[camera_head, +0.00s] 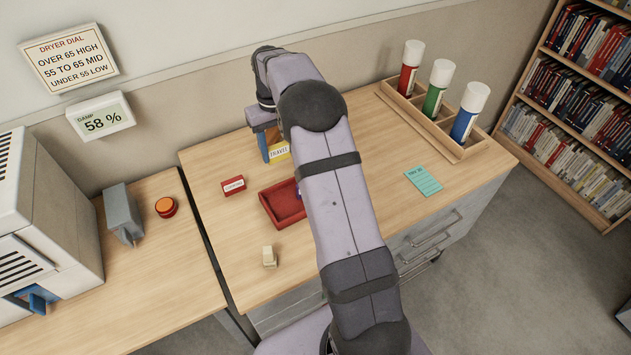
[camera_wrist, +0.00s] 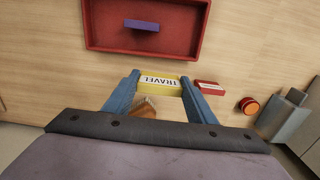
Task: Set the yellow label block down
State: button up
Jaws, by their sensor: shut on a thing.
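The yellow label block, marked TRAVEL, shows in the wrist view (camera_wrist: 160,84) between the two blue fingers of my gripper (camera_wrist: 159,79). My gripper is shut on it. In the head view the yellow label block (camera_head: 279,153) is at the back of the wooden desk, beside one blue finger; my arm hides part of the gripper. I cannot tell whether the block touches the desk. A brown object (camera_wrist: 145,106), perhaps a brush, is close behind the block in the wrist view and partly hidden.
A red tray (camera_head: 269,211) holds a purple block (camera_wrist: 141,26). A red label block (camera_head: 233,185) lies left of the tray, a cream block (camera_head: 269,257) in front. A wooden rack (camera_head: 455,151) with colored tubes and a teal card (camera_head: 424,181) are right. Bare desk surrounds the red block.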

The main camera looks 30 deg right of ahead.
jog(key=shift+w+d+f+b, duration=0.3)
jog(key=shift+w+d, duration=0.25)
jog(key=shift+d, duration=0.2)
jog(key=shift+f+p, duration=1.45)
jog(key=shift+f, duration=3.55)
jog(key=shift+f, duration=0.2)
jog(key=o, duration=1.1)
jog(key=shift+c, duration=0.2)
jog(key=shift+r, duration=0.1)
notch_tip(320, 180, up, 12)
jog(key=b, duration=0.3)
jog(key=shift+r, duration=0.15)
